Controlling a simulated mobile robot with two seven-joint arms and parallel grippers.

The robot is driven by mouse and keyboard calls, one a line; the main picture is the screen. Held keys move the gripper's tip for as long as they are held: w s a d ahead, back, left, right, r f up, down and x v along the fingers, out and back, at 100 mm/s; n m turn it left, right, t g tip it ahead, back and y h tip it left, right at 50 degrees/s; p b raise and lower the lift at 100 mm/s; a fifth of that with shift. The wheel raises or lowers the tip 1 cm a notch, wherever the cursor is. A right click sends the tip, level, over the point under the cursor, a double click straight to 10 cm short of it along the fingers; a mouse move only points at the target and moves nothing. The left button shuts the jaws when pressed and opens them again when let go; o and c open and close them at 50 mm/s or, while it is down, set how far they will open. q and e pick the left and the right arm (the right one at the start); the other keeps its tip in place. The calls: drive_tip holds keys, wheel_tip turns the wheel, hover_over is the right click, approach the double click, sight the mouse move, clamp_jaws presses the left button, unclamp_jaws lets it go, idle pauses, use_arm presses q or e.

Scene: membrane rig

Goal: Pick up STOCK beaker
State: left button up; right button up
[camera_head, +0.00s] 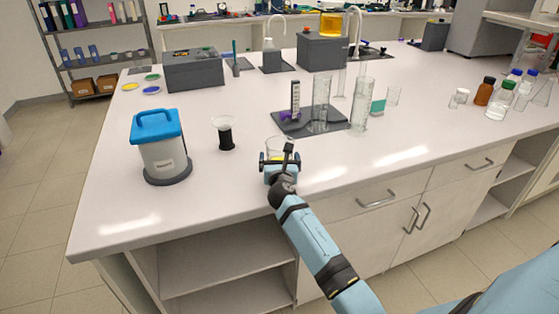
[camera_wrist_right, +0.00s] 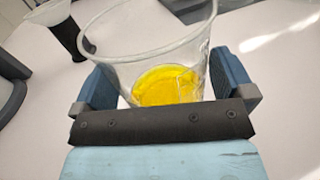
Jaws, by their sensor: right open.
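A clear beaker (camera_head: 279,146) with yellow liquid stands on the white bench near its front edge; no label can be read on it. In the right wrist view the beaker (camera_wrist_right: 150,50) fills the middle, with the yellow liquid in its bottom. My right gripper (camera_head: 278,158) is at the beaker from the front. Its two blue fingers (camera_wrist_right: 165,85) are spread, one on each side of the beaker. Whether either finger touches the glass I cannot tell. My left gripper is not in view.
A dark grey stand (camera_head: 310,122) with tall clear cylinders (camera_head: 361,105) is behind and right. A black cup with a clear funnel-like top (camera_head: 224,135) and a blue-lidded container (camera_head: 160,150) stand left. Bottles (camera_head: 500,100) are far right. The bench front right is clear.

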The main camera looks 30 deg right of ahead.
drive_tip(key=c, duration=0.9)
drive_tip(key=shift+r, duration=0.2)
